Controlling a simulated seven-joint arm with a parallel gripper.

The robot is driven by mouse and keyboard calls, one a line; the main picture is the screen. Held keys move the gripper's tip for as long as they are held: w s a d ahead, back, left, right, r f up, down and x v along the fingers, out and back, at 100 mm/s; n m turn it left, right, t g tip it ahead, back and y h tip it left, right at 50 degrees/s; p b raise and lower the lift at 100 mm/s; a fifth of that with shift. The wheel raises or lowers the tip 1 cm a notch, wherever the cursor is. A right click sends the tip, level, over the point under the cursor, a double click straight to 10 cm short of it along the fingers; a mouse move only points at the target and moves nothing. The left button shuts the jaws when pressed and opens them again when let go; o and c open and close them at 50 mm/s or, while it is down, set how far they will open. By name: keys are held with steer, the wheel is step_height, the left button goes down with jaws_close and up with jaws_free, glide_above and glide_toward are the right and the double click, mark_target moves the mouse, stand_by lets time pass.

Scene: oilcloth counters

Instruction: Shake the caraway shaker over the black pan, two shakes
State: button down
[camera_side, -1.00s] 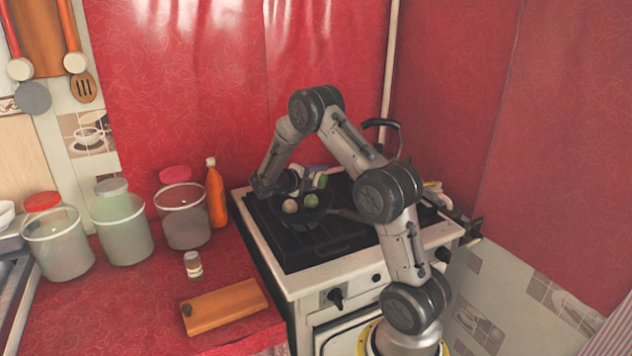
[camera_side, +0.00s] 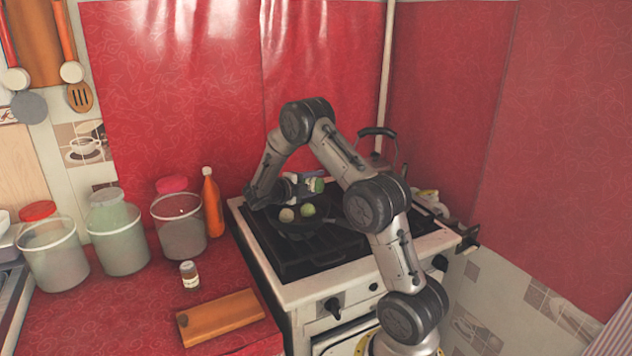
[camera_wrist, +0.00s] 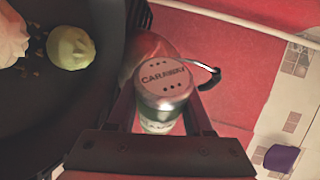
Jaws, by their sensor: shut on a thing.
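The caraway shaker (camera_wrist: 166,84) is between my gripper's fingers in the wrist view, its silvery lid with small holes and lettering toward the camera. My gripper (camera_side: 303,184) is shut on it, above the black pan (camera_side: 318,226) on the stove. A pale round piece (camera_side: 287,215) and a green round piece (camera_side: 308,210) lie in the pan. The pan (camera_wrist: 95,95) fills the left of the wrist view, with small brown specks near the pale piece (camera_wrist: 12,38). Part of the shaker is hidden by the fingers. Its exact tilt is hard to tell.
A kettle with a dark handle (camera_side: 378,132) stands behind the arm. Several jars, one with a pink lid (camera_side: 172,184), and an orange bottle (camera_side: 211,205) stand left of the stove.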

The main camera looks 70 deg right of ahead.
steer(key=f+m+t, duration=0.1)
steer(key=m, duration=0.1)
steer(key=f+m+t+y, duration=0.1)
steer(key=shift+w+m, duration=0.4)
steer(key=shift+w+m+t, duration=0.1)
steer(key=shift+m+t, duration=0.3)
steer(key=shift+t, duration=0.1)
steer(key=shift+w+r+m+t+y, duration=0.1)
steer(key=shift+w+r+m+t, duration=0.25)
steer(key=shift+r+m+t, duration=0.35)
steer(key=shift+w+r+m+t+y, duration=0.1)
steer(key=shift+w+r+m+t, duration=0.3)
steer(key=shift+r, duration=0.6)
steer(key=shift+w+r+m+t+y, duration=0.1)
steer(key=shift+w+r+m+t, duration=0.25)
steer(key=shift+r+m, duration=0.45)
steer(key=shift+s, duration=0.1)
steer(key=shift+r, duration=0.1)
steer(key=shift+r+m+t, duration=1.4)
steer(key=shift+m+t, duration=0.15)
steer(key=shift+m, duration=0.25)
steer(key=shift+a, duration=0.1)
